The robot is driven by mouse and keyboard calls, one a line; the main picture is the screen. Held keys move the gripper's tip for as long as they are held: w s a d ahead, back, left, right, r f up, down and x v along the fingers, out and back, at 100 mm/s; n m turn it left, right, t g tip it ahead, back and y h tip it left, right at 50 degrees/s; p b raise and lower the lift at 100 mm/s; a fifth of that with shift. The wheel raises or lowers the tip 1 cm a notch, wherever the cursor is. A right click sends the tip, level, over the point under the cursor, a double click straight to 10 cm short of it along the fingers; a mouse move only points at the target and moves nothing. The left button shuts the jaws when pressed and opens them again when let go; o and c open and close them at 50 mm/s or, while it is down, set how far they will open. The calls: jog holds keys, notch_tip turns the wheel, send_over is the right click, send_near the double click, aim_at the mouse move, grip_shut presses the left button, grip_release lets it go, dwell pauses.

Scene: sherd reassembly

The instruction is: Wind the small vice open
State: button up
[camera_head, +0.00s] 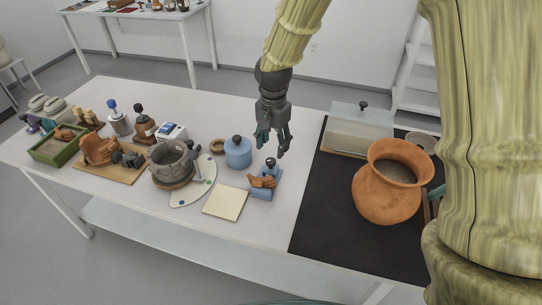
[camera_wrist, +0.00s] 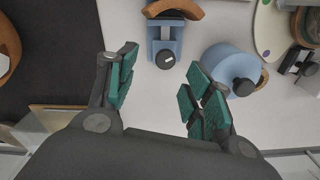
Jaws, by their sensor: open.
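The small blue vice (camera_head: 263,192) stands on the white table, left of the black mat. A curved terracotta sherd (camera_head: 262,182) sits at its jaws; whether it is gripped I cannot tell. The vice's round black knob (camera_head: 270,162) is at the end nearest my gripper. In the wrist view the blue vice (camera_wrist: 164,30) is at the top centre, with the black knob (camera_wrist: 165,60) carrying a pale mark and the sherd (camera_wrist: 173,9) cut by the frame edge. My gripper (camera_head: 272,146) is open and empty, pointing down, above and behind the knob; its green-padded fingers (camera_wrist: 162,95) do not touch it.
A blue lidded jar (camera_head: 238,153) stands close left of my gripper. A cream square pad (camera_head: 225,203), a palette (camera_head: 205,185) and a grey pot (camera_head: 172,165) lie further left. A terracotta vase (camera_head: 387,190) stands on the black mat (camera_head: 312,225) at right.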

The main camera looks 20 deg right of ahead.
aim_at(271, 160)
jog(key=f, duration=0.2)
jog(key=w+f, duration=0.2)
jog(key=f, duration=0.1)
jog(key=shift+a+f, duration=0.1)
jog(key=shift+f, duration=0.25)
jog(key=shift+s+f, duration=0.4)
jog(key=shift+f, duration=0.3)
jog(key=shift+w+f, duration=0.25)
jog(key=shift+f, duration=0.15)
jog(key=shift+s+r, duration=0.15)
jog(key=shift+r, duration=0.05)
jog(key=c, duration=1.1)
